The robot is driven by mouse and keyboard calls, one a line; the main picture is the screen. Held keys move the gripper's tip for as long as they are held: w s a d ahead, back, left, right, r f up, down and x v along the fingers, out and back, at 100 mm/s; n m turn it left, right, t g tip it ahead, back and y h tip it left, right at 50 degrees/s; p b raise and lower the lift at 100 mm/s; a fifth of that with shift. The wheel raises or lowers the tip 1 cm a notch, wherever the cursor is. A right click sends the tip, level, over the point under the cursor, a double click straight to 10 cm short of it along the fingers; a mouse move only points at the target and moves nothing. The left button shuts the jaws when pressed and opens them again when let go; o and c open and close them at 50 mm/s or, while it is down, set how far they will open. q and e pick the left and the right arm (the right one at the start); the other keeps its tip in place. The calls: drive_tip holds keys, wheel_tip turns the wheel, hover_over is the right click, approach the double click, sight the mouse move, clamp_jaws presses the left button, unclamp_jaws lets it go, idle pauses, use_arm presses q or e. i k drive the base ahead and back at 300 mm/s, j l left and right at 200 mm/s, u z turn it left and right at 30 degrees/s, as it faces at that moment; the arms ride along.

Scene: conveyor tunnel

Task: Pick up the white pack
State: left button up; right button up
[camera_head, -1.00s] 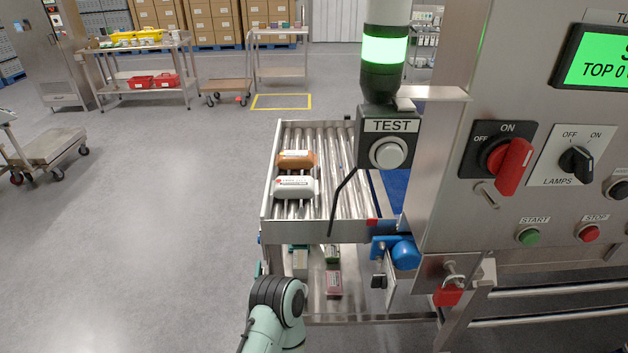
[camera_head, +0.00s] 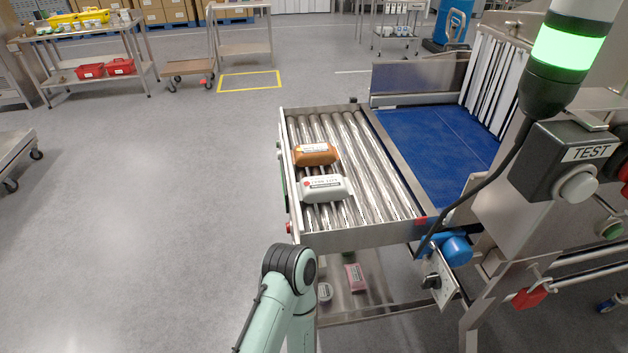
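The white pack (camera_head: 325,188) lies on the roller table (camera_head: 365,238), near its left rail and towards the near end. It has a printed label and a small red mark. An orange-brown pack (camera_head: 316,154) lies just behind it on the rollers. One of my arms rises from the bottom middle of the view, left of and below the roller table's near end. Its gripper is hidden, so its state does not show. My other gripper is not in view.
A blue conveyor belt (camera_head: 430,138) adjoins the rollers on the right, leading to a strip curtain (camera_head: 492,75). The TEST button box (camera_head: 566,160) and lamp post (camera_head: 560,55) stand at right. A pink pack (camera_head: 355,277) lies on the lower shelf.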

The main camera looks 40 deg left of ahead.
sight(330, 187)
drive_tip(key=k+j, duration=0.1)
drive_tip(key=j, duration=0.35)
drive_tip(key=j+z, duration=0.1)
drive_tip(key=j, duration=0.35)
drive_tip(key=k+j, duration=0.15)
drive_tip(key=j, duration=0.25)
drive_tip(key=k+j+z, duration=0.1)
drive_tip(key=j, duration=0.35)
drive_tip(key=k+j, duration=0.1)
drive_tip(key=j, duration=0.3)
